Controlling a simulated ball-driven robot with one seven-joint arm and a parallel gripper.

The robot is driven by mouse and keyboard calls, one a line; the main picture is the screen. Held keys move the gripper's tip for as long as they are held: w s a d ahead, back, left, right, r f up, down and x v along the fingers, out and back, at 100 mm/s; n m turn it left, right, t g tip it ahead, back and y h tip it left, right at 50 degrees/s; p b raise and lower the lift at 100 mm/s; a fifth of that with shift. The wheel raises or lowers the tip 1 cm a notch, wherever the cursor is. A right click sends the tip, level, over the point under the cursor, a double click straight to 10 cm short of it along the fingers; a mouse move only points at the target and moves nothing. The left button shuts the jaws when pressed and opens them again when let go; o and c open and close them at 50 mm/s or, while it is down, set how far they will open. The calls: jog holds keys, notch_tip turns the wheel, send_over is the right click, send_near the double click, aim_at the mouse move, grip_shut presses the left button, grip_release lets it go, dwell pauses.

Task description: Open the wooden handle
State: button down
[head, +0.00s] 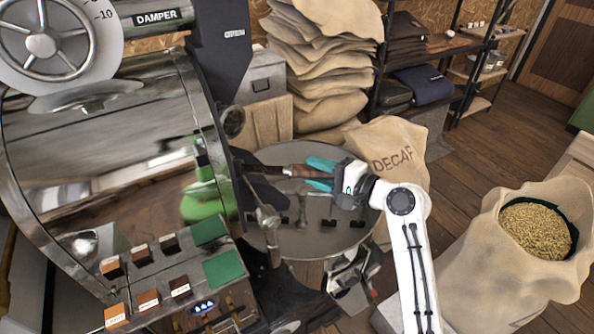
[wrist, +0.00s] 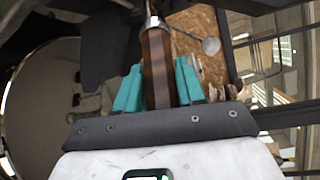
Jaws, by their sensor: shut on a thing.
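The wooden handle (head: 297,171) is a dark brown grip that sticks out to the right from the front of the roaster, above the round cooling tray. My gripper (head: 311,172) reaches it from the right, with one teal finger on each side of it. In the wrist view the handle (wrist: 157,70) runs up between the two teal fingers of my gripper (wrist: 158,82), with a metal collar at its far end. The gripper is shut on the handle. The part of the handle nearest the palm is partly hidden in the head view.
The roaster's shiny drum (head: 110,140) fills the left, with a control panel (head: 180,285) below it. The round cooling tray (head: 325,240) lies under my gripper. A DECAF sack (head: 393,155) stands behind my wrist, and an open sack of beans (head: 490,255) stands at right.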

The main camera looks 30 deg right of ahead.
jog(key=shift+f, duration=0.1)
jog(key=c, duration=0.8)
grip_release()
jog(key=b+v, duration=0.2)
jog(key=v, duration=0.9)
jog(key=shift+w, duration=0.1)
